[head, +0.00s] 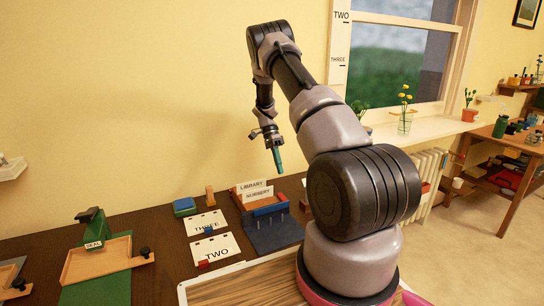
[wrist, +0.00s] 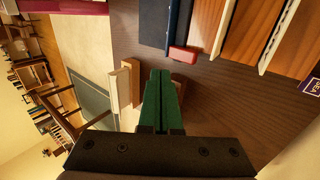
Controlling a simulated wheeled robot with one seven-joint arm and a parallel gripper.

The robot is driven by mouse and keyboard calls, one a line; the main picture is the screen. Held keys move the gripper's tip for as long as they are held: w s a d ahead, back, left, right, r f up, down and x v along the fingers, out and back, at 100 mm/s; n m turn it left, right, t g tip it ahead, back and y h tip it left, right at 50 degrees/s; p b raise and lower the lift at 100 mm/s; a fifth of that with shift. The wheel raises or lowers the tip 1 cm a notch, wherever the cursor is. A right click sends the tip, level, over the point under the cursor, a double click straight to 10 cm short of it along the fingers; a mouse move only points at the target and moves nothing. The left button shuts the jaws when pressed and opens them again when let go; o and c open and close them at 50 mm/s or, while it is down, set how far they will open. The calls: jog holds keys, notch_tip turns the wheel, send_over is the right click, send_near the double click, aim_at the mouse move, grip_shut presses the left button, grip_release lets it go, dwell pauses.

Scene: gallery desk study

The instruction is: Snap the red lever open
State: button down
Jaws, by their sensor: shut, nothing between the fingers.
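My gripper (head: 277,160) is in the air above the desk in the head view, its green fingers together and pointing down. In the wrist view the shut green fingers (wrist: 161,80) hold nothing. A small red piece (wrist: 183,53) sits at the end of a dark blue bar, just beyond and slightly right of the fingertips, apart from them. In the head view a red part (head: 281,197) shows at the blue holder (head: 270,232) with upright pins, below my gripper. I cannot tell for certain which red part is the lever, or its position.
A wooden tray (head: 97,262) with a green press is farther left. The wall (head: 160,90) rises behind the desk.

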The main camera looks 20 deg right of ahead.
jog(key=w+r, duration=0.3)
jog(key=w, duration=0.3)
jog(key=shift+a, duration=0.15)
jog(key=shift+r, duration=0.1)
jog(key=s+a+r+n+t, duration=0.2)
jog(key=s+a+r, duration=0.15)
jog(key=r, duration=0.55)
jog(key=s+a+r+n+t+y, duration=0.15)
jog(key=s+r, duration=0.25)
jog(key=r, duration=0.5)
jog(key=s+a+r+n+t, duration=0.3)
jog(key=s+r, duration=0.1)
jog(key=r, duration=0.6)
jog(key=s+a+r+n+t, duration=0.2)
jog(key=s, duration=0.6)
jog(key=s+a+r+n+t, duration=0.2)
jog(key=s+a+t, duration=0.1)
jog(key=s, duration=0.5)
jog(key=s+a+r+n+t, duration=0.2)
jog(key=s+a+n, duration=0.1)
jog(key=s, duration=0.5)
jog(key=shift+y, duration=0.35)
